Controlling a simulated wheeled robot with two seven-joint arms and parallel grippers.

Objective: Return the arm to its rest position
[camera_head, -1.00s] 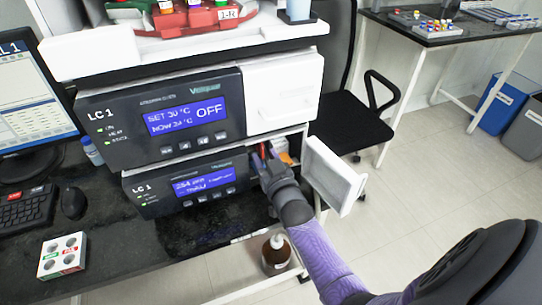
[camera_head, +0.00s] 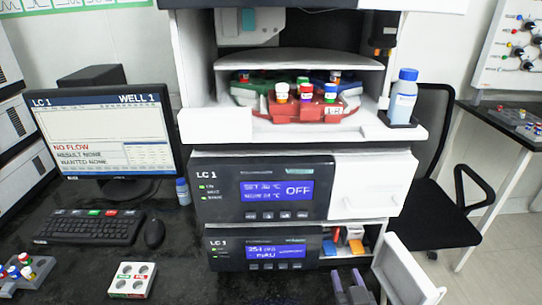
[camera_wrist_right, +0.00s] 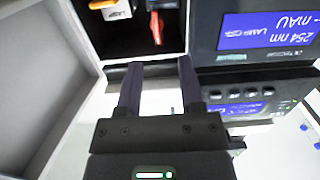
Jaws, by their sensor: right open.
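My right gripper (camera_head: 347,281) is at the bottom edge of the head view, in front of and below the open compartment (camera_head: 367,240) of the lower LC 1 module. In the right wrist view its two dark fingers (camera_wrist_right: 160,75) are apart with nothing between them. The compartment's white door (camera_head: 408,272) hangs open to the right of the gripper. A red item (camera_head: 336,236) and an orange item (camera_head: 355,232) are inside; they also show in the right wrist view as the red item (camera_wrist_right: 155,27) and the orange item (camera_wrist_right: 103,4). My left gripper is not in view.
The lower module (camera_head: 262,252) sits under the upper module (camera_head: 275,190). A tray with a vial carousel (camera_head: 320,110) and a bottle (camera_head: 403,97) is above. A white vial rack (camera_head: 132,281), keyboard (camera_head: 85,228) and monitor (camera_head: 105,130) are left. A chair (camera_head: 440,215) stands right.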

